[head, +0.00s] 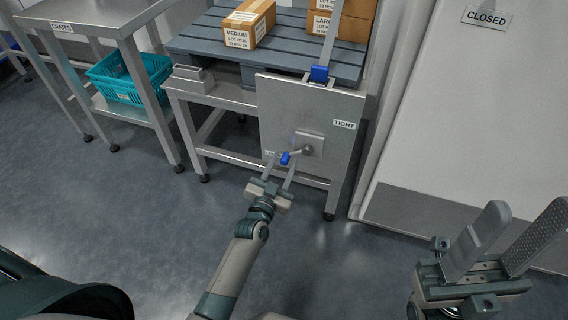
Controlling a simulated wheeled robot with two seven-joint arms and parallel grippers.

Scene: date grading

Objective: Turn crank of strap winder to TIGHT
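The strap winder's grey panel (275,100) stands upright on the front of the metal stand. A square plate with a round hub (308,150) carries the crank. Its arm points left and slightly down to a blue handle (285,158). The TIGHT label (344,124) is at the panel's right edge, above the hub's height. My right gripper (526,212) is open and empty, far from the winder.
A strap rises from a blue buckle (319,74) above the panel. Boxes (250,22) sit on a grey pallet (205,45). A side table with a teal crate (115,88) stands left. A large pale unit marked CLOSED (486,18) stands right. The floor in front is clear.

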